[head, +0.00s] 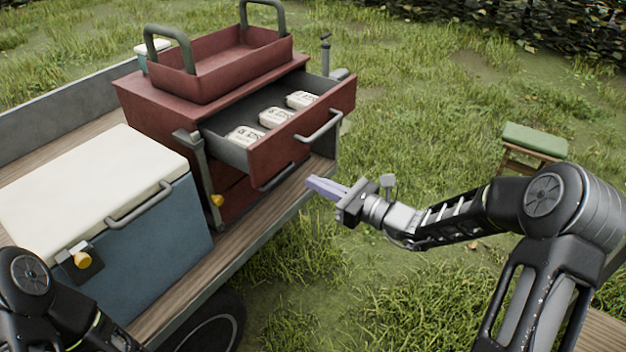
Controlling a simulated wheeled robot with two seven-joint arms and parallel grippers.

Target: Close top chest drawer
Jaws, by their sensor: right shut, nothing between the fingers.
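A red chest (160,113) stands on the wooden bed of a trailer. Its top drawer (284,155) is pulled out toward the right and holds several pale packages (277,118). A grey bar handle (322,127) is on the drawer front. The lower drawer (240,197) is shut. My right gripper (312,186) is shut and empty, below and in front of the open drawer, apart from it. My left arm shows only at the lower left corner, and its gripper is out of the picture.
A blue cooler with a white lid (95,180) stands left of the chest. A red open tray with two handles (220,58) sits on top of the chest. A green-topped stool (535,139) stands on the grass at right. Grass in front of the drawer is free.

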